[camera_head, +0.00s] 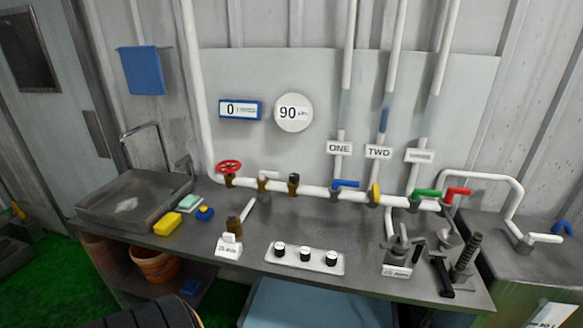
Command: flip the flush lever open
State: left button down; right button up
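A white pipe (320,190) runs along the back of the bench and carries several valves. A blue lever (346,184) lies along the pipe below the sign ONE. A green lever (428,194) and a red lever (458,193) sit at the pipe's right end, both roughly along it. A yellow handle (375,193) stands upright below the sign TWO. No label that I can read says flush, so I cannot tell which lever it is. Neither of my grippers is in view.
A sink (130,200) is at the left, with a yellow sponge (168,223) beside it. A red wheel valve (229,168) is at the pipe's left. A knob panel (305,257) lies at the front. Metal fittings (400,250) and a black spring-like part (466,256) stand at the right.

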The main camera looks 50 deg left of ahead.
aim_at(262, 174)
jog(key=u, duration=0.4)
jog(key=j+u, duration=0.1)
jog(key=u, duration=0.75)
jog(key=j+u, duration=0.1)
jog(key=u, duration=0.3)
jog(key=i, duration=0.05)
